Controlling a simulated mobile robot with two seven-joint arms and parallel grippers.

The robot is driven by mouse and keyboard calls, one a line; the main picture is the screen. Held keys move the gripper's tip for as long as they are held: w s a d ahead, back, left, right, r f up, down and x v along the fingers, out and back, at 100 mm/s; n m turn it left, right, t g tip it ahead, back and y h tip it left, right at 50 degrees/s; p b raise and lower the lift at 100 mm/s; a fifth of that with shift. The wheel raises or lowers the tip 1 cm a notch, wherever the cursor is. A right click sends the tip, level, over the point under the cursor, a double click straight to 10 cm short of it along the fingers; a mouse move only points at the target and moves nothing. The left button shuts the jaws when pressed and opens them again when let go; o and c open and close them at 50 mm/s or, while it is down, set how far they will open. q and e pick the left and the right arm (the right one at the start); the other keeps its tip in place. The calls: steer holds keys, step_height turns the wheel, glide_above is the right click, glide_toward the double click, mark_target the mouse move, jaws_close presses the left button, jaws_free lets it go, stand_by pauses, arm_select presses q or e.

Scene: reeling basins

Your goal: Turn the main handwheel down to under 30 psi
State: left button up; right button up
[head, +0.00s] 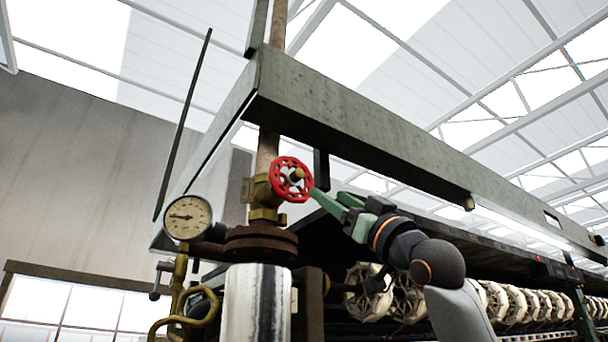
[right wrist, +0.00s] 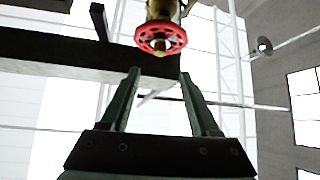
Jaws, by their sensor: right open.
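The main handwheel (head: 291,179) is a red spoked wheel on a brass valve (head: 262,196), on the vertical pipe left of centre in the head view. My right gripper (head: 328,195) is just to the right of the wheel, its green fingers pointing toward it. In the right wrist view the red wheel (right wrist: 160,38) is ahead of the open, empty fingers (right wrist: 159,74), with nothing between them. Whether a fingertip touches the rim cannot be told. The round pressure gauge (head: 188,217) has a pale dial with its needle toward the left; its numbers are too small to read. My left gripper is not in view.
A long grey beam (head: 370,125) runs above the wheel and off to the right. A rusty flange (head: 260,244) and a light cylinder (head: 257,300) are below the valve. Bent brass pipes (head: 180,300) are below the gauge. Several pale reels (head: 408,298) line the lower right.

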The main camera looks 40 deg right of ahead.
mark_target(301, 175)
steer(key=p+x, duration=0.5)
steer(key=x, duration=0.5)
steer(key=shift+s+r, duration=0.1)
steer(key=shift+w+r+p, duration=0.25)
steer(key=shift+w+p, duration=0.15)
steer(key=shift+w, duration=0.05)
jaws_close()
